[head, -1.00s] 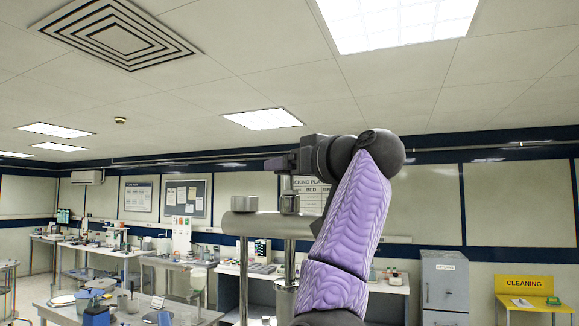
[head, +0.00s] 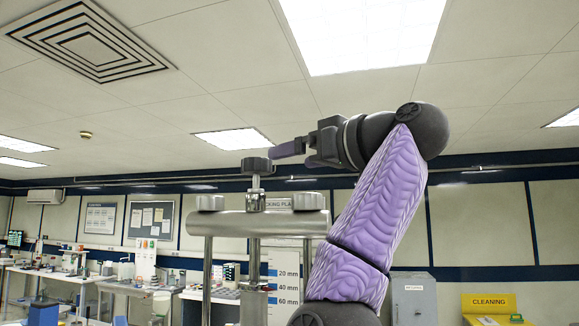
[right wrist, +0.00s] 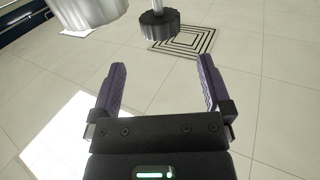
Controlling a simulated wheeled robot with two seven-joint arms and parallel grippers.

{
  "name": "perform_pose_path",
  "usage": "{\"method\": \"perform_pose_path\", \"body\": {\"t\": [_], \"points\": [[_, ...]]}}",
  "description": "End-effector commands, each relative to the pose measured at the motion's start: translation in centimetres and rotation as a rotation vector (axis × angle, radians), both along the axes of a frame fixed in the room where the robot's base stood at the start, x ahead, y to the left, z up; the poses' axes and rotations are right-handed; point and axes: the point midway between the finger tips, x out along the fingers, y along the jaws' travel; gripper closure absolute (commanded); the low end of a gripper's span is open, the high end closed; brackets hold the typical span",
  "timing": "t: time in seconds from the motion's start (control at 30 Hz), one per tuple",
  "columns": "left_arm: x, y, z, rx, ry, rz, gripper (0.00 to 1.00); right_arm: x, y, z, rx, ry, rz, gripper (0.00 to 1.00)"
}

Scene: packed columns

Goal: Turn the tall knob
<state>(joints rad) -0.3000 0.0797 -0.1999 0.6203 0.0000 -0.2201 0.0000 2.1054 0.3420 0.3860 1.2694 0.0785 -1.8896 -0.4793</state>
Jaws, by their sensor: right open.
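The tall knob (head: 257,165) is a dark scalloped cap on a slim upright metal stem above the steel crossbar (head: 290,224) of a press-like stand. In the right wrist view the knob (right wrist: 159,27) lies beyond the fingertips, roughly centred between them and apart from both. My right gripper (head: 276,152) points left, just right of and slightly above the knob in the head view. In the right wrist view its purple fingers (right wrist: 160,62) are spread with nothing between them. My left gripper is not in view.
Round metal caps (head: 210,202) sit on the crossbar's ends, above upright posts. A white scale plate (head: 287,285) marked in mm stands behind. Lab benches, a grey cabinet (head: 414,300) and a yellow cleaning station (head: 490,305) are farther back. Space above the knob is clear.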

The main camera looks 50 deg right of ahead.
Motion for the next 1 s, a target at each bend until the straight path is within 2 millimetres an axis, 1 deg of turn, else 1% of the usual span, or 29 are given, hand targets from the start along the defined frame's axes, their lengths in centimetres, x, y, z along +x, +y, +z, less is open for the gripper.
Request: {"method": "perform_pose_path", "body": {"t": [0.1,0.17,0.27,0.3,0.37,0.4,0.47,0.53,0.6,0.67,0.77,0.83,1.0], "points": [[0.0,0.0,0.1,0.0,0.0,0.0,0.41,0.0,0.0,0.0,0.0,0.0,0.0,0.0],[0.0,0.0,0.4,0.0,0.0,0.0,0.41,0.5,0.2,0.2,0.013,0.019,-0.011,0.0],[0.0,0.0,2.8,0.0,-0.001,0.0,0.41,3.2,1.3,1.2,0.101,0.153,-0.118,0.0],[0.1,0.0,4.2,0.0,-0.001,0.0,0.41,4.5,2.0,1.6,0.148,0.231,-0.204,0.0],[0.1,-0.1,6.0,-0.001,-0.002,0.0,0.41,6.1,3.1,2.0,0.204,0.33,-0.366,0.0],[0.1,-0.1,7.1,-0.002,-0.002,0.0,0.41,6.7,3.8,2.3,0.224,0.375,-0.477,0.0],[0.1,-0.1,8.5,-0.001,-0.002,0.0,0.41,7.0,4.9,2.9,0.235,0.408,-0.642,0.0],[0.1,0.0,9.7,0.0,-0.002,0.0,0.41,6.9,6.1,3.9,0.227,0.408,-0.815,0.0],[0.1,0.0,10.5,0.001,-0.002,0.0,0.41,6.5,7.0,4.6,0.214,0.385,-0.943,0.0],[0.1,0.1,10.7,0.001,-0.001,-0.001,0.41,6.3,7.4,4.9,0.204,0.365,-1.008,0.0],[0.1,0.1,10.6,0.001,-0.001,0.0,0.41,6.6,6.7,4.4,0.202,0.355,-1.04,0.0],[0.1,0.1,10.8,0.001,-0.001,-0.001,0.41,7.2,5.4,3.7,0.204,0.357,-1.04,0.0],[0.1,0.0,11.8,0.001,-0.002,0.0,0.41,9.1,2.1,2.2,0.203,0.359,-1.038,0.0]]}}
